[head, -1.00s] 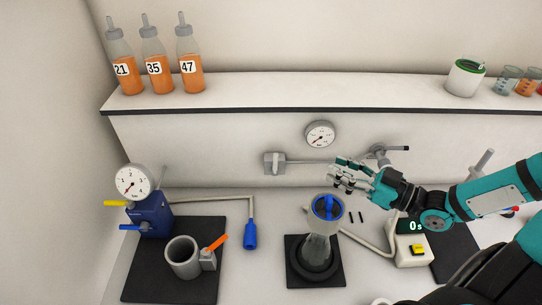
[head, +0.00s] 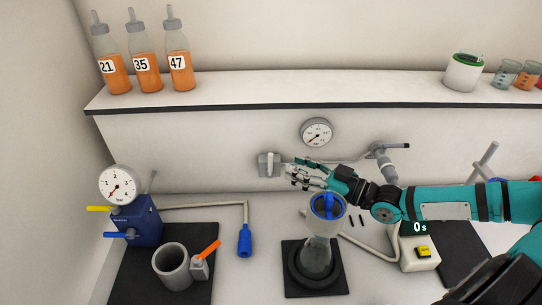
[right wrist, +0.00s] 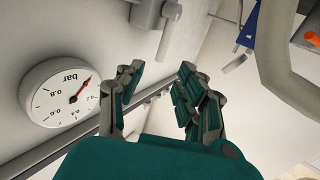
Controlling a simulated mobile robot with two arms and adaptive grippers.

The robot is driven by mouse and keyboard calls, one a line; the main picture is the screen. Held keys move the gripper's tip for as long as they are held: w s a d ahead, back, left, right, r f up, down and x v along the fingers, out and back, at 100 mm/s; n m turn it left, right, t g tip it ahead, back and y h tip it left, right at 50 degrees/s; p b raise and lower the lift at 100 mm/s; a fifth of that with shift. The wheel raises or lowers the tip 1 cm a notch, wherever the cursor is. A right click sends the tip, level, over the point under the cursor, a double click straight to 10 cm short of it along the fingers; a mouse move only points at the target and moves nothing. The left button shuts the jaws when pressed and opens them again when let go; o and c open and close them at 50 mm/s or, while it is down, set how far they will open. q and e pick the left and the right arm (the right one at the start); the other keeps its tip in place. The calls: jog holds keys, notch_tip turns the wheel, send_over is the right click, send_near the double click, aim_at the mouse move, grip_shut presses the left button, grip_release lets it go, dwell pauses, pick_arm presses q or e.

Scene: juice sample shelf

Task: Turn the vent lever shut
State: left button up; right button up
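A grey lever (head: 270,161) on a grey wall block (head: 262,170) sits at the left end of the wall pipe. It stands roughly upright in the head view and also shows in the right wrist view (right wrist: 169,32), beyond the fingertips. I cannot read a label on it. My right gripper (head: 290,172) is just right of the lever, its fingers pointing at it. In the right wrist view the gripper (right wrist: 162,68) is open, with nothing between the fingers and a gap to the lever. My left gripper is out of view.
A round gauge (head: 317,132) hangs on the wall above the pipe; it is left of the fingers in the wrist view (right wrist: 58,93). A blue-topped flask (head: 318,245) stands below my right gripper. A blue pump (head: 138,222) with yellow and blue handles stands left.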

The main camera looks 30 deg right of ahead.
aim_at(270, 157)
jog(key=p+x, duration=0.1)
jog(key=x, duration=0.7)
jog(key=shift+w+a, duration=0.1)
grip_shut()
jog(key=shift+f, duration=0.1)
